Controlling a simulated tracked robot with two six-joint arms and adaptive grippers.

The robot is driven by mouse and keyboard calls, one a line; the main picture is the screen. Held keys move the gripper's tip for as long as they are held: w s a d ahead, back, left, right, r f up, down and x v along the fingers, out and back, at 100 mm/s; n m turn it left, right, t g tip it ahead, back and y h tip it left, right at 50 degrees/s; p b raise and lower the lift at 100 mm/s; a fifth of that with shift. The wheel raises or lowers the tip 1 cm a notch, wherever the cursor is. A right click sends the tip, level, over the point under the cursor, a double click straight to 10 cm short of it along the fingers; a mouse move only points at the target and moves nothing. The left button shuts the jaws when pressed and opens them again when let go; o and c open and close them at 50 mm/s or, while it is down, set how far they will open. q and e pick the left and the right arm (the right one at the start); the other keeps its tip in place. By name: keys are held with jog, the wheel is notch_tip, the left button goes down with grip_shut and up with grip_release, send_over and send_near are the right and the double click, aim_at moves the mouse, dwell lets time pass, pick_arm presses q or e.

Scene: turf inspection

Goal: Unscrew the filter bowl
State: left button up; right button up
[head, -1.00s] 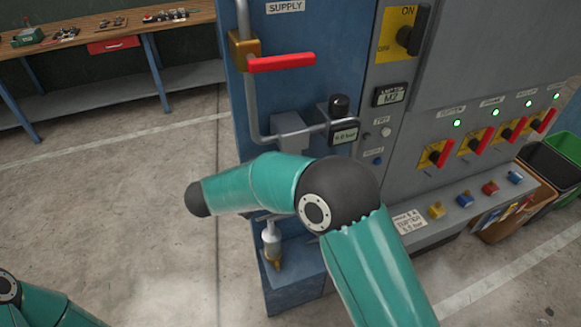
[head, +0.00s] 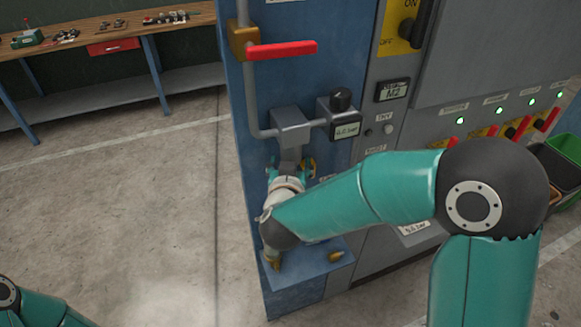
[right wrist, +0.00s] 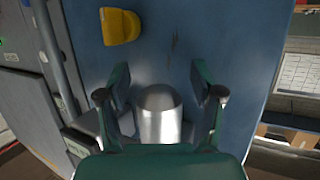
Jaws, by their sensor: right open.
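A grey metal cylinder, which looks like the filter bowl, hangs below the grey block (head: 290,119) on the blue panel. It shows in the right wrist view (right wrist: 160,116) as a smooth silver cylinder. My right gripper (head: 290,174) is just under the block. In the right wrist view its two fingers (right wrist: 160,88) stand open, one on either side of the cylinder, with visible gaps. My wrist and forearm hide the area below in the head view. Only part of my left arm shows at the lower left; its gripper is out of view.
A gauge (head: 346,129) sits right of the block. A red lever (head: 282,50) is above. A blue ledge (head: 312,274) below carries a small brass-coloured piece (head: 336,256). Switches and a bin are at the right. A workbench (head: 110,32) stands back left; the floor before it is clear.

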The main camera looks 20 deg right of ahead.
aim_at(290, 159)
jog(key=n+y+b, duration=0.2)
jog(key=shift+d+f+t+y, duration=0.2)
jog(key=shift+t+y, duration=0.1)
jog(key=shift+t, duration=0.1)
jog(key=shift+a+n+y+b, duration=0.1)
jog(key=shift+n+y+b, duration=0.9)
jog(key=shift+y+b, duration=0.1)
jog(key=shift+r+n+y+b, duration=0.15)
jog(key=shift+n+y+b, duration=0.25)
jog(key=shift+y, duration=0.2)
jog(key=shift+a+r+p, duration=0.1)
jog(key=shift+r+p, duration=1.35)
jog(key=shift+r, duration=0.15)
jog(key=c, duration=1.1)
jog(key=shift+r+m+h+p, duration=0.15)
jog(key=shift+m+h+p, duration=0.45)
jog(key=shift+p, duration=0.5)
jog(key=m+h+p, duration=0.3)
jog(key=h, duration=0.1)
jog(key=shift+g, duration=0.3)
jog(key=shift+f+m+h+p, duration=0.2)
jog(key=shift+m+h+p, duration=0.1)
jog(key=shift+m+h, duration=0.3)
